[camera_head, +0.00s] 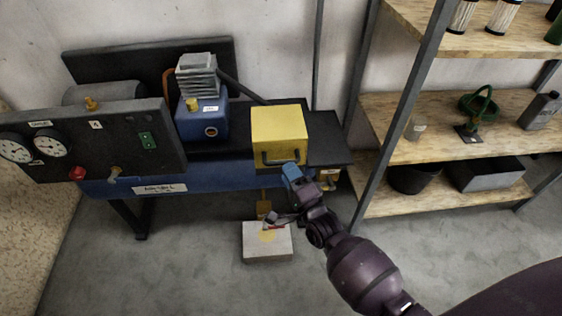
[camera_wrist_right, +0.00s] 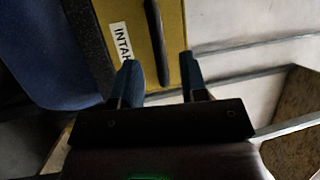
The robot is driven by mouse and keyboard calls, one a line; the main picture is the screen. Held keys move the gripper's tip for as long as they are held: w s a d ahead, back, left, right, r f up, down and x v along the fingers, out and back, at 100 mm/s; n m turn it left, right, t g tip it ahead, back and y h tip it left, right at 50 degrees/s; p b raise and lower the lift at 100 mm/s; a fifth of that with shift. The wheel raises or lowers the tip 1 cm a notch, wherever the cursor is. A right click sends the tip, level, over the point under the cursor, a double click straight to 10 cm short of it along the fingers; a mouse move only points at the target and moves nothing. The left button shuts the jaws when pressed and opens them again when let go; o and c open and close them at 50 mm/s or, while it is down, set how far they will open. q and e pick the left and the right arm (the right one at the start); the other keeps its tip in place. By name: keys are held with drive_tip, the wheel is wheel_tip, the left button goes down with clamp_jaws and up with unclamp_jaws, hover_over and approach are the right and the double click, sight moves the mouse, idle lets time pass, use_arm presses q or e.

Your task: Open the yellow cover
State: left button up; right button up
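The yellow cover (camera_head: 279,124) is a box-like hood on the right part of the blue and black bench. A dark bar handle (camera_head: 280,159) runs along its lower front edge. My right gripper (camera_head: 291,170) is just in front of the cover, near the right end of the handle. In the right wrist view my right gripper (camera_wrist_right: 161,76) has its blue fingers spread apart with nothing between the tips. The dark handle (camera_wrist_right: 157,42) stands ahead of the gap, against the yellow face (camera_wrist_right: 174,22). My left gripper is not in view.
A gauge panel (camera_head: 95,142) and a blue machine (camera_head: 202,121) stand left of the cover. A grey-white block (camera_head: 267,242) lies on the floor below. A shelf's metal post (camera_head: 397,115) rises close on the right. The floor in front is mostly clear.

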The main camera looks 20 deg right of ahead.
sight(282, 162)
drive_tip(key=shift+x, duration=2.15)
clamp_jaws()
